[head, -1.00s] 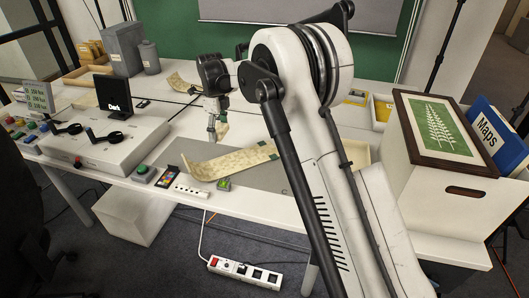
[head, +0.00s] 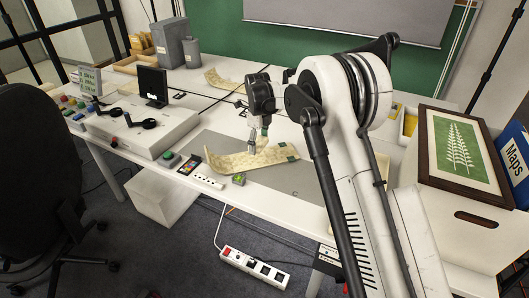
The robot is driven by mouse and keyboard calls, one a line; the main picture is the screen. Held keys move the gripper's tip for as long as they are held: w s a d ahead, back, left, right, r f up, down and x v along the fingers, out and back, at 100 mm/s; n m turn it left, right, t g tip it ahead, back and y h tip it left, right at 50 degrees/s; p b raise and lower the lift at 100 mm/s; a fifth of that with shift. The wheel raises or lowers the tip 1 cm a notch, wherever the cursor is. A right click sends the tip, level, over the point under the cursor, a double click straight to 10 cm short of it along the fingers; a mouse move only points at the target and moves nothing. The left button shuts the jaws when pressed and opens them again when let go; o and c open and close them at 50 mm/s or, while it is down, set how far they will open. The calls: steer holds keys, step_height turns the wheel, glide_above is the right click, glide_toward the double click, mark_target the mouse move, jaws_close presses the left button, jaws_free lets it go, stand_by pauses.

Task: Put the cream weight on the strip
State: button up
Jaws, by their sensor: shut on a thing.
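The pale mottled strip (head: 232,164) lies on the grey mat at the front of the table, curling up at its ends. A dark green block (head: 287,151) sits at its right end. My gripper (head: 251,147) points down over the middle of the strip, close above or at its surface; I cannot tell whether it touches. It is shut on a small pale thing, which I take to be the cream weight; its shape is mostly hidden by the fingers.
A small box with a green top (head: 239,179) and a white socket block (head: 209,181) sit by the strip's front edge. A white console (head: 150,130) stands left. Another pale strip (head: 222,82) lies behind. A large white box (head: 455,225) stands right. The mat's right part is clear.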

mark_target(264, 156)
steer(key=shift+w+d+f, duration=0.75)
steer(key=shift+d, duration=0.25)
steer(key=shift+f, duration=1.95)
steer(key=shift+f+b, duration=0.2)
steer(key=shift+b, duration=0.1)
steer(key=o, duration=1.5)
steer(key=shift+r, duration=0.1)
step_height(264, 156, up, 12)
steer(key=shift+r+p, duration=0.1)
steer(key=shift+p, duration=0.4)
steer(key=shift+d, duration=0.1)
